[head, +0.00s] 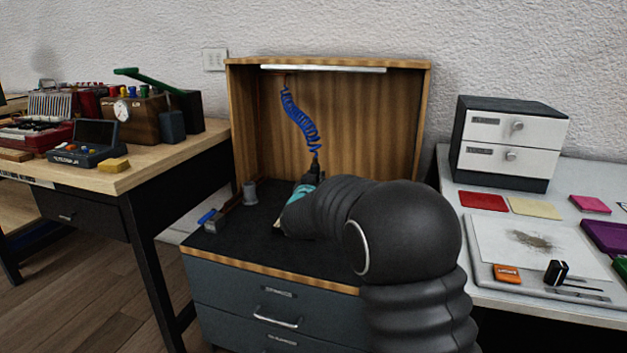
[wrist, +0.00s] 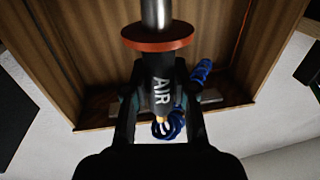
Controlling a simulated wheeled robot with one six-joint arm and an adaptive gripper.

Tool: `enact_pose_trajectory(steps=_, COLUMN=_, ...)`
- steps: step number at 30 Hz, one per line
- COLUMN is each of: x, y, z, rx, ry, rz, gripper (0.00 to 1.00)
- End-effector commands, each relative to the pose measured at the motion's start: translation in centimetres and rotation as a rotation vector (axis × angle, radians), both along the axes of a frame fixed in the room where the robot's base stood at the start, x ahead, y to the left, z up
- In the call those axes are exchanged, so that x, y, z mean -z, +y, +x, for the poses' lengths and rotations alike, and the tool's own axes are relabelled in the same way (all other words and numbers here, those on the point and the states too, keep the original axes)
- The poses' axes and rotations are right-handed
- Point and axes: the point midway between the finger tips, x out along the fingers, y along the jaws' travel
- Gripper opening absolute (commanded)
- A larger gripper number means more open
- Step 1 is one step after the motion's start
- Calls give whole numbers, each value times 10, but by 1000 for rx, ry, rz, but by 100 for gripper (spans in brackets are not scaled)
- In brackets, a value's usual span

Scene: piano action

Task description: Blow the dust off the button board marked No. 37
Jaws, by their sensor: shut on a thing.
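My gripper (wrist: 161,88) is shut on a black air nozzle tool (wrist: 158,72) marked AIR, with a red-brown collar and a metal tube. A blue coiled hose (wrist: 202,72) runs from the tool. In the head view the hose (head: 299,118) hangs from the top of the wooden booth (head: 375,125). My gripper (head: 314,176) is over the booth's black work surface (head: 245,228), mostly hidden by my arm. I cannot make out a button board marked No. 37; part of the surface is behind my arm.
A grey cup (head: 250,193) and a blue-ended tool (head: 207,217) lie on the booth's left side. A wooden table (head: 150,165) with boxes stands left. A white-drawer cabinet (head: 512,143) and a white board (head: 500,245) with a dark smudge are on the right table.

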Motion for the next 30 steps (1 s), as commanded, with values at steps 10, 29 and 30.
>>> enact_pose_trajectory(steps=10, x=0, y=-4, z=10, rx=-1, ry=0, rz=-1, gripper=0)
enact_pose_trajectory(steps=29, x=-1, y=18, z=18, rx=-2, ry=0, rz=0, gripper=0)
enact_pose_trajectory(steps=30, x=-1, y=19, z=18, rx=-1, ry=0, rz=0, gripper=0)
